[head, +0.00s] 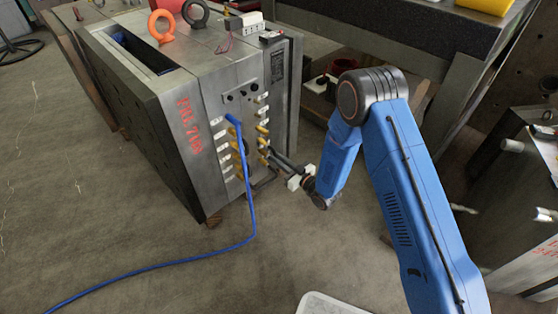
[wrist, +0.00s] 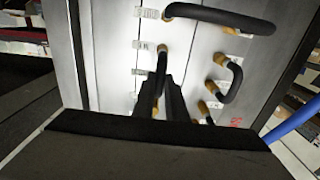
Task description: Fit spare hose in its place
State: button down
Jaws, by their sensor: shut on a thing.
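The mould base (head: 180,120) is a grey steel block with red lettering; its face carries rows of brass fittings and white labels. My gripper (head: 271,153) reaches this face from the right in the head view. In the wrist view, my gripper (wrist: 163,97) is shut on a short black hose (wrist: 161,66), the likely spare hose. A brass end (wrist: 162,48) of it shows at or very near the face beside a white label. I cannot tell whether it is seated. The fingers hide part of the hose, and a brass spot shows low between them.
Other black hoses loop between fittings at the upper right (wrist: 225,16) and right (wrist: 236,82) of the wrist view, close to my fingers. A blue hose (head: 248,210) hangs from the face and runs across the floor. A workbench (head: 390,35) stands behind.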

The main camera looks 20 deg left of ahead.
jog(key=shift+w+a, duration=0.2)
jog(key=shift+a, duration=0.25)
dwell(0.3)
jog(key=c, duration=1.3)
grip_release()
jog(key=shift+d, duration=0.1)
jog(key=v, duration=0.7)
